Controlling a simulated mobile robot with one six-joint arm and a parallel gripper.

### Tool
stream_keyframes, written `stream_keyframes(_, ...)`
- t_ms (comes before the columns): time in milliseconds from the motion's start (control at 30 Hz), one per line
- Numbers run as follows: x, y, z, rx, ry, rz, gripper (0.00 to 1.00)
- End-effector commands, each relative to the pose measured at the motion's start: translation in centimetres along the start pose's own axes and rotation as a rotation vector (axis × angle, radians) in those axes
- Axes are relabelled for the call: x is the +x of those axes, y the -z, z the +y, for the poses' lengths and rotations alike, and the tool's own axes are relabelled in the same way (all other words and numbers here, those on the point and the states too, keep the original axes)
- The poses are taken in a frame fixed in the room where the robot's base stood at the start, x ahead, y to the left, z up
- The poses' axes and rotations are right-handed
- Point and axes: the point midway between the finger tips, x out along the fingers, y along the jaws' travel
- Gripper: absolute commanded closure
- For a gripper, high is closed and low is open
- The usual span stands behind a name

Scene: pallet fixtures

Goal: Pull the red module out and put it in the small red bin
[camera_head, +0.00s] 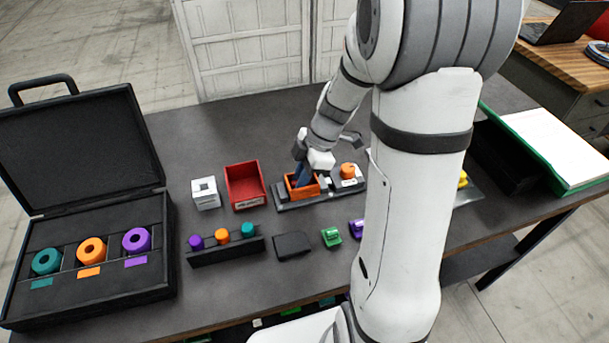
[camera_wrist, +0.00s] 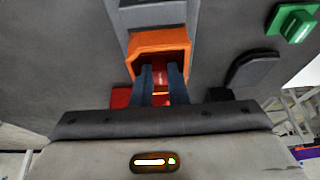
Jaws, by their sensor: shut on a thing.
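The red module (camera_wrist: 159,76) shows in the wrist view as a small red patch between my two blue fingers, inside an orange open-topped housing (camera_wrist: 160,40). My gripper (camera_wrist: 161,73) is shut on it, with the fingertips within the housing. In the head view my gripper (camera_head: 302,178) reaches down into the orange housing (camera_head: 297,192) on a grey fixture plate; the module is hidden there. The small red bin (camera_head: 245,186) stands left of the fixture, open and empty as far as I see.
An orange knob (camera_head: 348,170) sits on the fixture's right end. A white block (camera_head: 205,192) stands left of the bin. In front are a rack of coloured pegs (camera_head: 223,248), a black pad (camera_head: 293,245) and a green part (camera_head: 331,236). An open black case (camera_head: 90,270) fills the left.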

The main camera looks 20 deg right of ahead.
Motion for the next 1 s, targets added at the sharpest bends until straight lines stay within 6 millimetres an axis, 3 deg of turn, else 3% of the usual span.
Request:
stream_keyframes(633, -0.7, 0.3, 0.0, 0.000, 0.000, 0.000, 1.00)
stream_keyframes(1000, -2.6, 1.1, 0.0, -0.001, -0.002, 0.000, 1.00)
